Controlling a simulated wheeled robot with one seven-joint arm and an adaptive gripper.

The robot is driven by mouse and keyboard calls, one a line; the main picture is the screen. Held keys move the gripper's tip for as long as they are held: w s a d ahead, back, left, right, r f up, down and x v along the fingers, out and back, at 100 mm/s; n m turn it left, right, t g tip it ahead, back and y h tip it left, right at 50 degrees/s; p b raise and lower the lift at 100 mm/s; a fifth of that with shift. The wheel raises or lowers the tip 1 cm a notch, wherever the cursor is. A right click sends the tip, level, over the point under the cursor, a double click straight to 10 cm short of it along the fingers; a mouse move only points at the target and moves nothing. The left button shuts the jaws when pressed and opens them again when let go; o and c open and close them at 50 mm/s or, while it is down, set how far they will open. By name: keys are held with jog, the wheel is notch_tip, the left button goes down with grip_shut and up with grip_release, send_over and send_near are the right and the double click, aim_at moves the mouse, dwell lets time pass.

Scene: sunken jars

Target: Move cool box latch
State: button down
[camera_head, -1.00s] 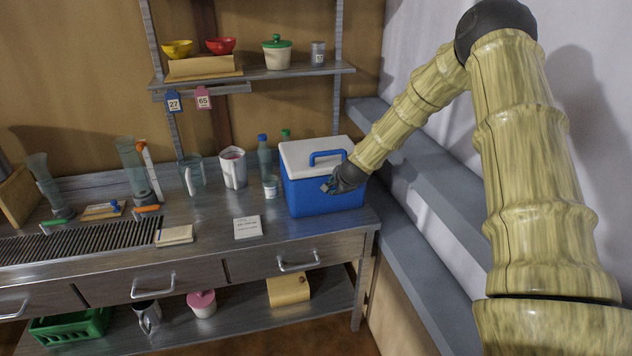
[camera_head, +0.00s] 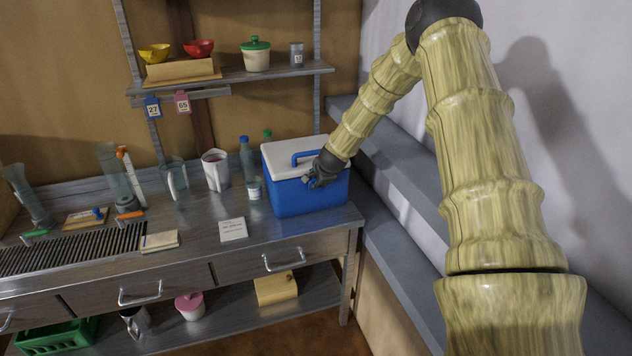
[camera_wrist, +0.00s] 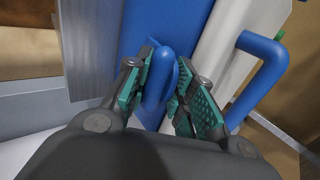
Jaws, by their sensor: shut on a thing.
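The cool box (camera_head: 307,192) is blue with a white lid (camera_head: 291,152) and stands at the right end of the metal counter. A blue handle (camera_head: 310,156) arches over the lid; it also shows in the wrist view (camera_wrist: 266,62). My gripper (camera_head: 314,181) is at the box's front, just below the lid's edge. In the wrist view, my gripper (camera_wrist: 168,88) has its green-padded fingers on both sides of the blue latch (camera_wrist: 157,84), shut on it. The lid lies flat on the box. The latch is hidden behind my gripper in the head view.
Bottles, a white jug (camera_head: 216,170) and a clear jug (camera_head: 174,178) stand left of the box. A white card (camera_head: 233,230) lies on the counter in front. A grey ledge (camera_head: 400,185) runs along the right wall. A shelf (camera_head: 240,76) with bowls hangs above.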

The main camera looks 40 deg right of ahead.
jog(key=shift+w+r, duration=0.1)
jog(key=shift+r, duration=0.05)
jog(key=c, duration=1.4)
grip_release()
jog(key=shift+o, duration=0.2)
jog(key=v, duration=1.2)
